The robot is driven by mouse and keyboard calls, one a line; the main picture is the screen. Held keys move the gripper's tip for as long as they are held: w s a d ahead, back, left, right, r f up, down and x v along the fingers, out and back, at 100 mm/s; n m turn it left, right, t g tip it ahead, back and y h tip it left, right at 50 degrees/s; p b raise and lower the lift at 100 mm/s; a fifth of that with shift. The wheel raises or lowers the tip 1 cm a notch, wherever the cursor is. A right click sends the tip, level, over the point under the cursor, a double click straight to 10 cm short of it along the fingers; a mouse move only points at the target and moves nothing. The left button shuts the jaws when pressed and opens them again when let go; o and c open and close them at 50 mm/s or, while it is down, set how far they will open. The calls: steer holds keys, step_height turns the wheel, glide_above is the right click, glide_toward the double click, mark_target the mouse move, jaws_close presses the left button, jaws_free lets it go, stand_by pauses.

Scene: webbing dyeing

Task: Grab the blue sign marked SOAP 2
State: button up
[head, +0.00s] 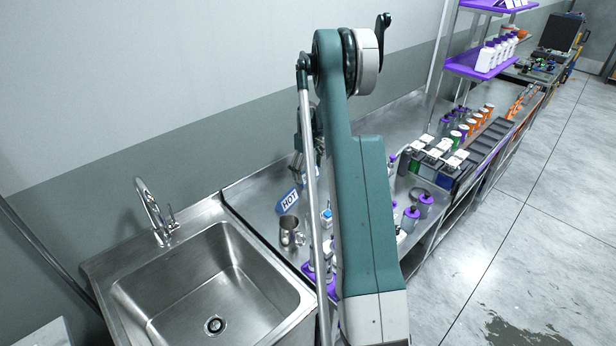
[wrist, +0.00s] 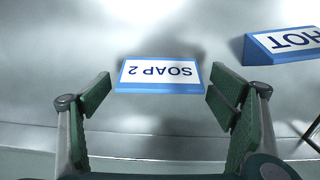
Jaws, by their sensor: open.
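The blue sign marked SOAP 2 (wrist: 160,76) lies on the steel counter in the wrist view. Its white face and lettering show upside down. My gripper (wrist: 158,98) is open, with one green-padded finger towards each side of the sign. The sign shows between and slightly beyond the fingertips, and nothing is held. In the head view my arm hides the SOAP 2 sign. My gripper (head: 297,160) is partly hidden behind the arm there.
A blue HOT sign (wrist: 284,44) lies to the right in the wrist view; it also shows in the head view (head: 288,200). A metal cup (head: 288,226) stands near it. A sink (head: 205,285) is at the left. Purple-capped bottles (head: 410,219) stand right of my arm.

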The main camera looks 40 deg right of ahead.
steer(key=shift+c, duration=0.4)
steer(key=c, duration=0.9)
steer(key=shift+r, duration=5)
